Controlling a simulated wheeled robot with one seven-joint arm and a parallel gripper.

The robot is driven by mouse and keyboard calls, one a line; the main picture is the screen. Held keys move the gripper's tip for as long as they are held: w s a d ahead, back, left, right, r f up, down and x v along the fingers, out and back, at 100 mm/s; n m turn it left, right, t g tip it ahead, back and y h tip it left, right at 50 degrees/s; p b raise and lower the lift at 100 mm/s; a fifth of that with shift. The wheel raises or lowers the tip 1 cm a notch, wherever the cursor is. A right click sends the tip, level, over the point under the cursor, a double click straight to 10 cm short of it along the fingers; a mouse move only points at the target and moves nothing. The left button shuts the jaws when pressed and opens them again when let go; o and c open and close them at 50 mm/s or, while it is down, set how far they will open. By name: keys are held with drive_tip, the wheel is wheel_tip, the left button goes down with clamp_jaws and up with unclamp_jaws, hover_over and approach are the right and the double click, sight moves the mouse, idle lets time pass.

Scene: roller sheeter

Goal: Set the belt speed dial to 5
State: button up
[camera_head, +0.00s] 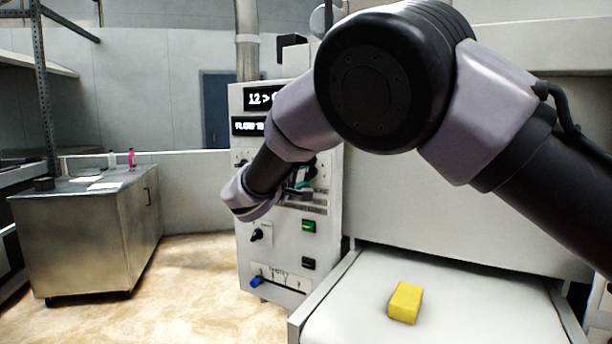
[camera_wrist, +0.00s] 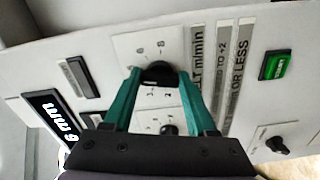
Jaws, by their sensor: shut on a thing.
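The belt speed dial (camera_wrist: 158,72) is a black round knob on a pale plate in the wrist view, next to a label (camera_wrist: 196,50) that ends in "LT m/min". My gripper (camera_wrist: 158,78) has one green finger on each side of the knob and is shut on it. Digits show around the dial, but its pointer is hidden or too small to read. In the head view my gripper (camera_head: 303,184) is at the front of the white control panel (camera_head: 285,270), and my arm hides the dial there.
A second black knob (camera_wrist: 168,130) sits between my fingers, nearer the wrist. A yellow block (camera_head: 405,303) lies on the white belt (camera_head: 350,315). A steel cabinet (camera_head: 80,240) stands left.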

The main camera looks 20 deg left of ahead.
drive_tip(key=shift+f+m, duration=0.1)
drive_tip(key=shift+m, duration=0.6)
drive_tip(key=o, duration=1.4)
drive_tip(key=shift+c, duration=0.2)
drive_tip(key=s, duration=1)
drive_tip(key=shift+s+a, duration=0.4)
drive_tip(key=shift+a, duration=0.05)
